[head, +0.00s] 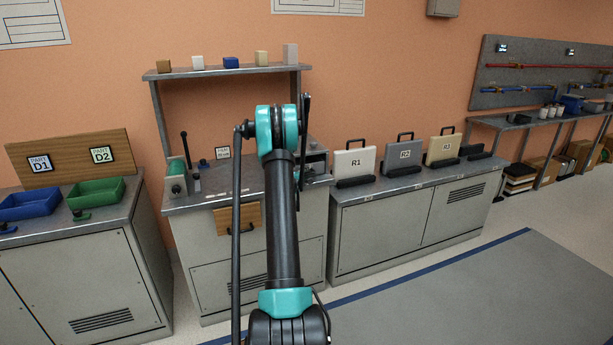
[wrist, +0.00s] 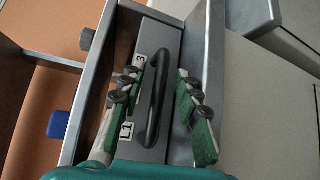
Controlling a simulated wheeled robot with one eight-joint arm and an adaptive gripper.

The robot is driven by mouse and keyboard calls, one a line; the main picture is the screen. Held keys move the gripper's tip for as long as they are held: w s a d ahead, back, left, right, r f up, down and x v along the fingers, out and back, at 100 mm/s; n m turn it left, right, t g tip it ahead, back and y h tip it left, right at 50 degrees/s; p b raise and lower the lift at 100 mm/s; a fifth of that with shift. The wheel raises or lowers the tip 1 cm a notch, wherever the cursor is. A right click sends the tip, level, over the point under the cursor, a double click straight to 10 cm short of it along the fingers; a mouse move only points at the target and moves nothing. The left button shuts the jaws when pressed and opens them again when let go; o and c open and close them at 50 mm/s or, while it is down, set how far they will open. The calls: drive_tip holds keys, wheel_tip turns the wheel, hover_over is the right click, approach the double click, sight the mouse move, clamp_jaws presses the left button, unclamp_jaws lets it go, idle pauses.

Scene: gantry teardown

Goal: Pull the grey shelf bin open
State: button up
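The grey shelf bin (wrist: 170,55) fills the middle of the wrist view, with a black bar handle (wrist: 152,98) and small white labels, one reading L1. My gripper (wrist: 160,82) has its green-padded fingers spread, one on each side of the handle. In the head view my arm hides most of the bin and the gripper's fingertips.
Metal edges (wrist: 214,70) run along both sides of the bin in the wrist view. A shelf (head: 222,71) holding several small blocks stands above the bench. A wooden drawer front (head: 224,220) is below. Cases R1 (head: 354,161) to R3 stand to the right. Open floor (head: 470,290) lies at lower right.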

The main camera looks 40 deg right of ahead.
clamp_jaws()
idle(0.4)
